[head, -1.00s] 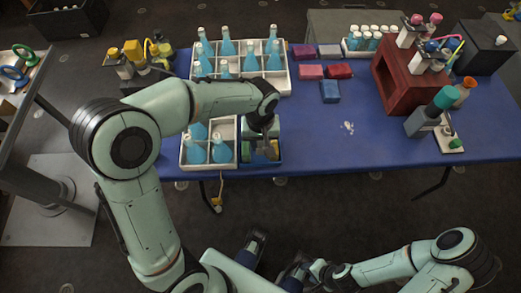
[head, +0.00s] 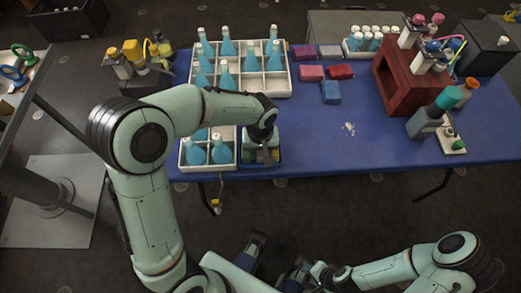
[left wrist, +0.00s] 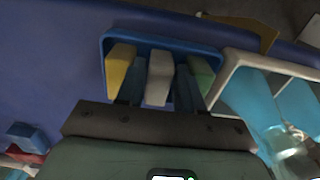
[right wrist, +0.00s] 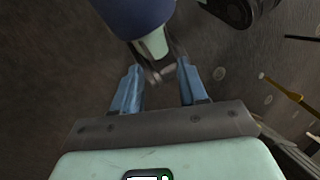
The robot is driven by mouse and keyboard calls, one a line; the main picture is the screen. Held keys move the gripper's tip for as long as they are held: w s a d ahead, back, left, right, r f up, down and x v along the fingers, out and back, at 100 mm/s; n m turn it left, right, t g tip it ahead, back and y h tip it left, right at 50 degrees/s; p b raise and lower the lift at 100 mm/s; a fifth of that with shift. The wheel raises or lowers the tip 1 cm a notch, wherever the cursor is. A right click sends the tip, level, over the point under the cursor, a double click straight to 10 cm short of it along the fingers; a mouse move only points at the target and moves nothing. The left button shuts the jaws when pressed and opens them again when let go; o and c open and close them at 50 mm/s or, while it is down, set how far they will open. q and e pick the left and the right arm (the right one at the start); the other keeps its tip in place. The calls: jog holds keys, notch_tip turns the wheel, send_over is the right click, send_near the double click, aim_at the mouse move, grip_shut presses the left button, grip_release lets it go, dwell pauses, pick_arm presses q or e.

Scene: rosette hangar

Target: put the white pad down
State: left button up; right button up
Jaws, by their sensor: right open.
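A blue tray (left wrist: 215,45) on the blue table holds a row of yellow, white and green pads in the left wrist view. The tray also shows in the head view (head: 262,165), partly hidden under my left arm. The white pad (left wrist: 159,78) is in the middle, between the yellow pad (left wrist: 120,72) and the green pad (left wrist: 200,78). My left gripper (left wrist: 161,85) has its fingers on either side of the white pad. I cannot tell whether they press on it. My right gripper (right wrist: 160,75) is open and empty, away from the table.
White divided crates with blue-liquid bottles stand beside the tray (head: 208,165) and behind it (head: 240,85). Several coloured blocks (head: 330,92) lie to the right. A red rack (head: 402,90) stands further right. The table (head: 310,150) right of the tray is mostly clear.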

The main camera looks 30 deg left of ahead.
aim_at(261, 153)
pick_arm(q)
jog(key=shift+r, duration=0.3)
notch_tip(261, 153, up, 12)
jog(key=p, duration=0.2)
jog(key=shift+f, duration=0.15)
dwell(0.5)
